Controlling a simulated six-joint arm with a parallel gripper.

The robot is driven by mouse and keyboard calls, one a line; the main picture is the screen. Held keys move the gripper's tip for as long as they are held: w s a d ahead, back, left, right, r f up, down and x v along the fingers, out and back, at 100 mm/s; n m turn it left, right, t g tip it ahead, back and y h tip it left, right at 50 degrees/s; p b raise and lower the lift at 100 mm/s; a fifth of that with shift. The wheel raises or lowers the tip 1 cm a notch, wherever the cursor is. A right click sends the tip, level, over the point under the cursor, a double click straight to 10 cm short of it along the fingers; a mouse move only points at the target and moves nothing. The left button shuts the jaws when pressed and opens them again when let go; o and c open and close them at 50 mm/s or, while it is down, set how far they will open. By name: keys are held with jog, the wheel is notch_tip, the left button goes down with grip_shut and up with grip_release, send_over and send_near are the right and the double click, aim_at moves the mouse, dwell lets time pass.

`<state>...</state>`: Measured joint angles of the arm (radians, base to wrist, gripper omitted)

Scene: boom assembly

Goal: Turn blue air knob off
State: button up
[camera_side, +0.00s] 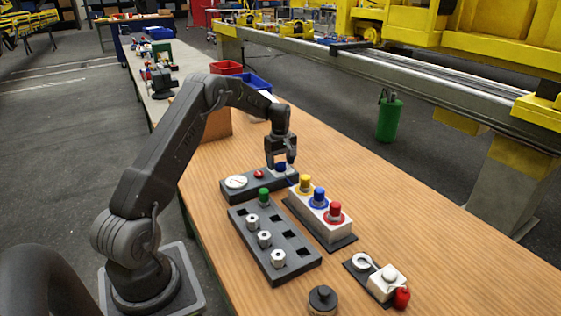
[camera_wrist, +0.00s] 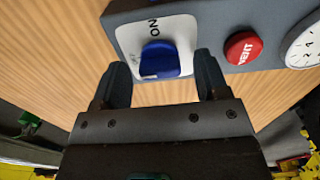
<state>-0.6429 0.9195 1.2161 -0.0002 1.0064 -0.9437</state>
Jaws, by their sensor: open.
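The blue air knob (camera_wrist: 159,58) sits on a white plate with an "ON" label (camera_wrist: 152,26), on the dark control panel. The label reads upside down in the wrist view. In the side view the blue knob (camera_side: 281,167) is at the right end of the panel (camera_side: 246,183), partly hidden by my gripper (camera_side: 284,159). My gripper (camera_wrist: 162,72) is open and points down at the knob. In the wrist view its two fingers lie on either side of the knob, apart from it. I cannot tell the exact height gap or the knob's set position.
Beside the knob are a red "VENT" button (camera_wrist: 243,48) and a round gauge (camera_wrist: 303,47). A white block with yellow, blue and red knobs (camera_side: 320,217) stands close by. A dark tray with metal parts (camera_side: 274,245) is nearer.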

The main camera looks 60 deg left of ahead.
aim_at(281, 162)
notch_tip(281, 162, up, 14)
dwell(0.5)
jog(key=shift+f, duration=0.1)
jog(key=s+d+r+m+t, duration=0.1)
jog(key=s+d+r+m, duration=0.25)
jog(key=d, duration=0.35)
jog(key=s+d+r+m+t, duration=0.1)
jog(key=s+d+r+m, duration=0.15)
jog(key=d+r, duration=0.35)
jog(key=s+d+r+m+t, duration=0.1)
jog(key=s+d+r+m, duration=0.2)
jog(key=d, duration=0.6)
jog(key=s+d+f+m+t, duration=0.1)
jog(key=s+d+m, duration=0.3)
jog(key=s, duration=0.5)
jog(key=s+d+f+m+t, duration=0.1)
jog(key=s+d+f+m, duration=0.2)
jog(key=s+d+m, duration=0.2)
jog(key=s+d, duration=0.3)
jog(key=s, duration=0.1)
jog(key=shift+d+f+t, duration=0.15)
jog(key=shift+d+t, duration=0.05)
jog(key=shift+t, duration=0.1)
